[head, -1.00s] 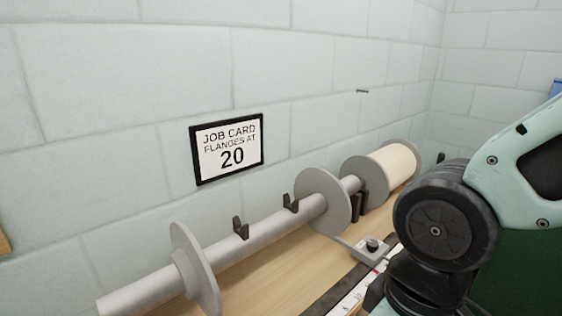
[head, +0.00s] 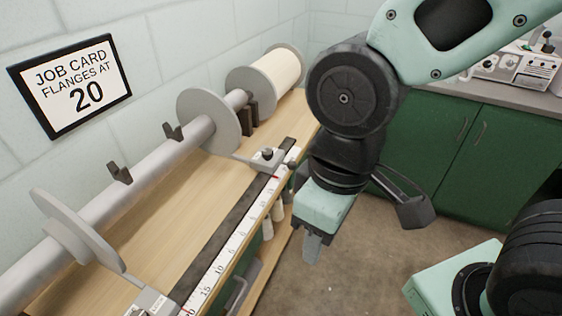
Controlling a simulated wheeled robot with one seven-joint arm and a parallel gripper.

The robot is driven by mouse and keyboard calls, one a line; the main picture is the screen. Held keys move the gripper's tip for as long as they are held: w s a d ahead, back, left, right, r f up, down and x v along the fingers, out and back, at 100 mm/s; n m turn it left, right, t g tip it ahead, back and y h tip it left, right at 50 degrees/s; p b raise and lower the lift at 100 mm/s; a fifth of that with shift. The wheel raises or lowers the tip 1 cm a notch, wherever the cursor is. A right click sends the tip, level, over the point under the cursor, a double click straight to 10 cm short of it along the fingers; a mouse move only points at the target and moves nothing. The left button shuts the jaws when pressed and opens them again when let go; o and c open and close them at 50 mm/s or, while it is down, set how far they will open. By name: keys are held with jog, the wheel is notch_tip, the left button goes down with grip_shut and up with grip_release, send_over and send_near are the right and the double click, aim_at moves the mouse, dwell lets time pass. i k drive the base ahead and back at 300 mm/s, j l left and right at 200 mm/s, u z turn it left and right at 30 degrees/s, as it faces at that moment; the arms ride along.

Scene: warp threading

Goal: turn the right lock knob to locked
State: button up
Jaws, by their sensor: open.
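The right lock knob (head: 267,154) is a small black knob on a grey slide block at the far end of the ruler (head: 235,237). Its marking is too small to read, so I cannot tell its lock state. The block's arm reaches toward the right grey flange (head: 208,120) on the beam. My gripper (head: 311,250) points down in front of the bench's front edge, right of and nearer than the knob. It is open, with nothing seen in it, and touches nothing that I can see.
A second slide block (head: 152,303) is cut by the bottom edge, below the left flange (head: 78,235). A cream spool (head: 277,75) stands at the back. The job card (head: 72,85) reads flanges at 20. Green cabinets (head: 440,150) stand right; floor between is clear.

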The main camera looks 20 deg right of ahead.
aim_at(268, 153)
jog(key=i+l+z, duration=0.1)
jog(key=i, duration=0.35)
jog(key=i+l, duration=0.2)
jog(key=i, duration=0.25)
jog(key=k+z, duration=0.05)
